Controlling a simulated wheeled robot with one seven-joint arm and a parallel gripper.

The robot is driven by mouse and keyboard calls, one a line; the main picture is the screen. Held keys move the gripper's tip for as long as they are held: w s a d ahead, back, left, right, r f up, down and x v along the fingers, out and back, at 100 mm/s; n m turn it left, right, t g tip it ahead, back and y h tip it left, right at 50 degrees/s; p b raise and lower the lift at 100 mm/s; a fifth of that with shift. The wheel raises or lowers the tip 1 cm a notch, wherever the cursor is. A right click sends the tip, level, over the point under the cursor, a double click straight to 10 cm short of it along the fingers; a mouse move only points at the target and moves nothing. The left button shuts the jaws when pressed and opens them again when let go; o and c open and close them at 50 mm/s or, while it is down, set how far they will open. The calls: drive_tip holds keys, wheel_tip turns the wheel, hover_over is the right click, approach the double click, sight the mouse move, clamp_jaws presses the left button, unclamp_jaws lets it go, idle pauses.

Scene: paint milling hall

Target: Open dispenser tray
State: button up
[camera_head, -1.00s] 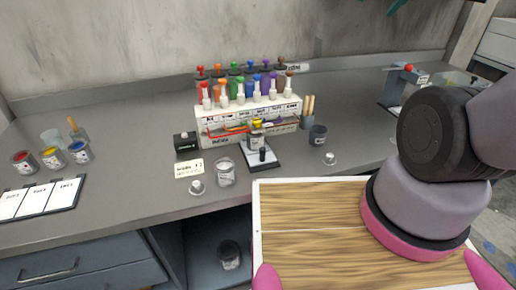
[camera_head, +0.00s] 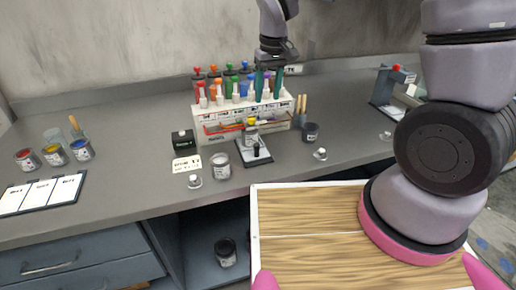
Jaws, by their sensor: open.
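The dispenser (camera_head: 290,108) is a white rack on the grey bench, with a row of colored bottles on top and labels along its front. Below the labels is a low open section with a red edge (camera_head: 212,133) and small colored items in it. I cannot tell for sure whether this section is the tray or how far it is pulled out. My gripper (camera_head: 269,88) points down at the rack's right end, with its two teal fingers apart and empty. It covers some of the right-hand bottles. Whether the fingers touch anything is unclear.
A scale (camera_head: 255,155) with a small can stands before the rack. Paint cans (camera_head: 53,155) are at left. A wooden-topped board (camera_head: 310,215) is in front.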

drive_tip(key=n, duration=0.2)
hover_over(257, 144)
wheel_tip(257, 144, down, 7)
drive_tip(key=shift+g+h, duration=0.3)
drive_tip(key=shift+h, duration=0.1)
wheel_tip(257, 144, down, 10)
drive_tip(key=shift+s+f, duration=0.1)
drive_tip(key=shift+f, duration=0.1)
clamp_jaws()
idle(0.8)
